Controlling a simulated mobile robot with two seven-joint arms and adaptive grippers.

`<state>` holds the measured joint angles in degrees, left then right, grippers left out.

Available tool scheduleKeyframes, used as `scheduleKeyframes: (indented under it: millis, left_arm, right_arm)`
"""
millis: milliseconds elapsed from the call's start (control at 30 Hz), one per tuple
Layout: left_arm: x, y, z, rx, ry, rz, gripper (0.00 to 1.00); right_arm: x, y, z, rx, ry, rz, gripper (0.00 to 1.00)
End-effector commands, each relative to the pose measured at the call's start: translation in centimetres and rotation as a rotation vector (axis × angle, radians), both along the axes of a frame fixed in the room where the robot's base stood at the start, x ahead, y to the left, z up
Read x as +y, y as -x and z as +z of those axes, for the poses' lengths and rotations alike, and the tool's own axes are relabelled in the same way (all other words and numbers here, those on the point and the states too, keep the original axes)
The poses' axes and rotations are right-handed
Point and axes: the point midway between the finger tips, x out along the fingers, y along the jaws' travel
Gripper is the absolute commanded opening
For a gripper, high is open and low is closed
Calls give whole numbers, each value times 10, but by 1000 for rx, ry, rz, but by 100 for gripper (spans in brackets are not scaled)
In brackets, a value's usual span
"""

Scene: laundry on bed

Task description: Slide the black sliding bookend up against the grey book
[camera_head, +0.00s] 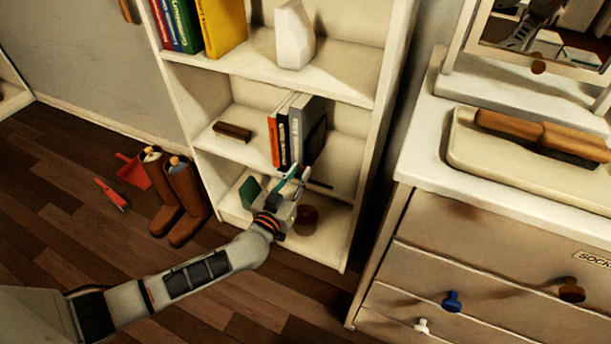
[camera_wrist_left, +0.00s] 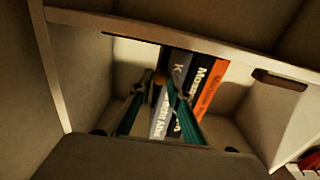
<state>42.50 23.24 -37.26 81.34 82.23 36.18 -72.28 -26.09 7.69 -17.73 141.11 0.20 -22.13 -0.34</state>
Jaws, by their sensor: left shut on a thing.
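The grey book (camera_head: 301,118) stands upright on the middle shelf, at the right end of a short row. It also shows in the left wrist view (camera_wrist_left: 180,66). The black sliding bookend (camera_head: 316,141) is a dark upright panel on the right of the grey book. It looks close to the book; I cannot tell whether they touch. My left gripper (camera_head: 297,174) is at the shelf front, its teal fingers closed at the tips on what looks like the bookend's front edge. In the left wrist view the fingers (camera_wrist_left: 160,84) partly hide it. My right gripper is not in view.
An orange book (camera_head: 273,142) and a black book (camera_head: 283,139) stand left of the grey one. A brown block (camera_head: 232,132) lies farther left. Shelf boards and side walls enclose the space. A drawer unit (camera_head: 440,245) stands at right, boots (camera_head: 183,195) at left.

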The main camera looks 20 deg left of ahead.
Motion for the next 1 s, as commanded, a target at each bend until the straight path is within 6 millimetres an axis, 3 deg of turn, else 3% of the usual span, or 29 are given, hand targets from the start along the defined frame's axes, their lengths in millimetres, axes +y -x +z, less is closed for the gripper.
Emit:
scheduleKeyframes:
  millis: [100,267,300,367,767,1000]
  left_arm:
    - [3,-1,1,-1,1,1,0]
    - [3,0,0,0,1,1,0]
    - [3,0,0,0,1,1,20]
    - [3,0,0,0,1,1,33]
    - [3,4,-1,1,1,0,33]
    - [4,39,-2,3,3,0,33]
  right_arm:
    - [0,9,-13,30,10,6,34]
    - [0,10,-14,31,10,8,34]
    - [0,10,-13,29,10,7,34]
    - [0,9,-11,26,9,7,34]
    - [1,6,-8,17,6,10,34]
    - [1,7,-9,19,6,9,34]
